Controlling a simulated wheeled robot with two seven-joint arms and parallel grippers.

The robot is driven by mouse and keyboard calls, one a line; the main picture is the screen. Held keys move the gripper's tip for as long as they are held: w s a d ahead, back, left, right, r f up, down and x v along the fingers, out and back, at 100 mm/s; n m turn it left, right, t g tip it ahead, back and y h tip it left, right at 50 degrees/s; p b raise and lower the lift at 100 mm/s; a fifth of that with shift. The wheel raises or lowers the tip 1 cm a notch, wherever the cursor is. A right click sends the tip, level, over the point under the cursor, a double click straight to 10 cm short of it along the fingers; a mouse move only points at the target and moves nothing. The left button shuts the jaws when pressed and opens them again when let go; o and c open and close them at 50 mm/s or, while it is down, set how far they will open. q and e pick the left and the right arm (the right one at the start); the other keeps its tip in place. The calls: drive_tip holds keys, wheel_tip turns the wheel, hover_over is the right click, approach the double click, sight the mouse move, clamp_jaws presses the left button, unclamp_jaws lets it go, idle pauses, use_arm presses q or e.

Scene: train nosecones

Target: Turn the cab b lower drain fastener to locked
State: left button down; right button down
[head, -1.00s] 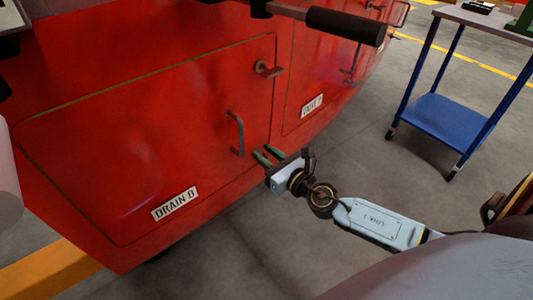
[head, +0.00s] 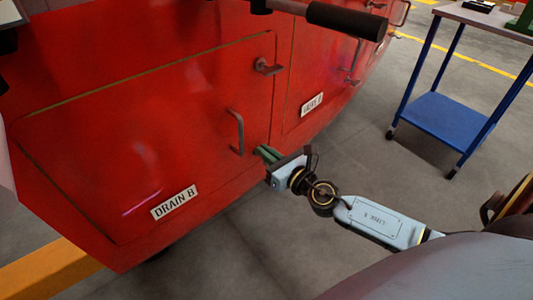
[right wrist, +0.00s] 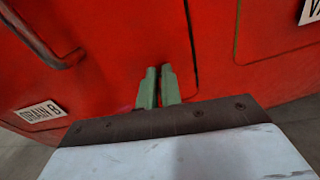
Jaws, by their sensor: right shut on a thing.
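The red drain door (head: 90,130), labelled DRAIN B (head: 174,202), is closed, with a grab handle (head: 236,132) near its right side. An upper fastener (head: 267,67) sticks out at the door's upper right edge. My right gripper (head: 263,151) is at the door's lower right edge, its green fingers close together against the red panel. The right wrist view shows the same fingertips (right wrist: 158,70) with a narrow gap between them. They are shut on the lower drain fastener, which they hide, so its angle cannot be told. My left gripper is not in view.
A neighbouring red panel with its own label (head: 312,104) is to the right. A dark padded bar (head: 345,21) crosses the top. A blue cart (head: 445,118) stands on the right. The grey floor between cart and panels is clear.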

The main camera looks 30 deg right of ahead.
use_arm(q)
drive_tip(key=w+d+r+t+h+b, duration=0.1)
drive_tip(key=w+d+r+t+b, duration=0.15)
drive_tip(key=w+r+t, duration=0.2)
use_arm(e)
drive_tip(key=m, duration=0.2)
drive_tip(key=d+m, duration=0.1)
drive_tip(key=m, duration=0.1)
drive_tip(key=m+p, duration=0.1)
drive_tip(key=m, duration=0.1)
drive_tip(key=shift+w+d+f+m, duration=0.15)
drive_tip(key=shift+f+m, duration=0.1)
drive_tip(key=shift+m, duration=0.15)
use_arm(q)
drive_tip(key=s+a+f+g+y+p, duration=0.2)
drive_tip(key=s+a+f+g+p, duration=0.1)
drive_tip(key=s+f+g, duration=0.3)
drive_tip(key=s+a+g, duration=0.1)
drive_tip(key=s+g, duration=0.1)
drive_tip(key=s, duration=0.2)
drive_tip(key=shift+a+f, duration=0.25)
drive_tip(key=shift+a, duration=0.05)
use_arm(e)
drive_tip(key=m, duration=0.3)
drive_tip(key=f+m, duration=0.1)
drive_tip(key=m, duration=0.6)
drive_tip(key=shift+d+f, duration=0.4)
